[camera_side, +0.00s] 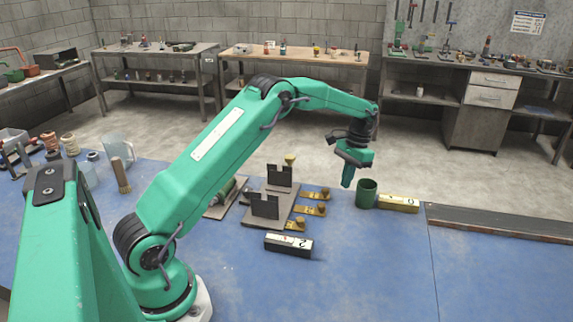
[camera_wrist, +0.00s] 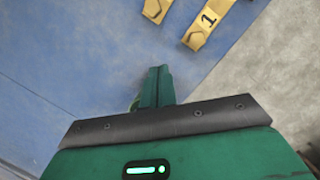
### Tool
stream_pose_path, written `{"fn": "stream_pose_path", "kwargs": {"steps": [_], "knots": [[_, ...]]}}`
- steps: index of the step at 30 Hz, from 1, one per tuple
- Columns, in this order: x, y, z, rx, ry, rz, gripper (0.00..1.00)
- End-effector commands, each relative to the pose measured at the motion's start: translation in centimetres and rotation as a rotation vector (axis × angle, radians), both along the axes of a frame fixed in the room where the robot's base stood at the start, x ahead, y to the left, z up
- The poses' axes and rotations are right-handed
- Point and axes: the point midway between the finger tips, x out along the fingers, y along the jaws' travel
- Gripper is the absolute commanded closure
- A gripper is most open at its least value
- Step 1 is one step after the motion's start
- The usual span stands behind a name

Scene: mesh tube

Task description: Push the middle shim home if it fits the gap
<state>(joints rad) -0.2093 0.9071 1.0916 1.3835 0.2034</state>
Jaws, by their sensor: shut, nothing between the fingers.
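Three brass shims with round knobs lie in a row at the right edge of a grey base plate (camera_side: 262,190) in the side view. The middle shim (camera_side: 311,210) lies between the far shim (camera_side: 315,193) and the near shim (camera_side: 295,225). Two dark notched uprights (camera_side: 265,207) stand on the plate; the gap's width cannot be judged. My gripper (camera_side: 348,178) is shut and empty, pointing down, right of the shims and above the bench. The wrist view shows its closed fingers (camera_wrist: 157,88) and two yellow pieces, one marked 1 (camera_wrist: 206,20); which shims these are is unclear.
A green cup (camera_side: 367,193) stands close by my gripper, with a yellow block (camera_side: 399,204) beside it. A block marked 2 (camera_side: 289,244) lies in front of the plate. A dark rail (camera_side: 500,222) lies at the right. The front right of the blue bench is clear.

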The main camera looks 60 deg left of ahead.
Motion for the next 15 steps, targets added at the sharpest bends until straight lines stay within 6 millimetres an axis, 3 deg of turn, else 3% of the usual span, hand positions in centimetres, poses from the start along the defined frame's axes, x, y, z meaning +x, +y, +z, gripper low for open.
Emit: {"fn": "stream_pose_path", "kwargs": {"steps": [9, 15], "knots": [[-1.3, 0.0, -4.9, -0.002, 0.003, 0.000, 1.00], [-2.7, 0.0, -4.6, -0.002, -0.003, 0.001, 1.00]]}}
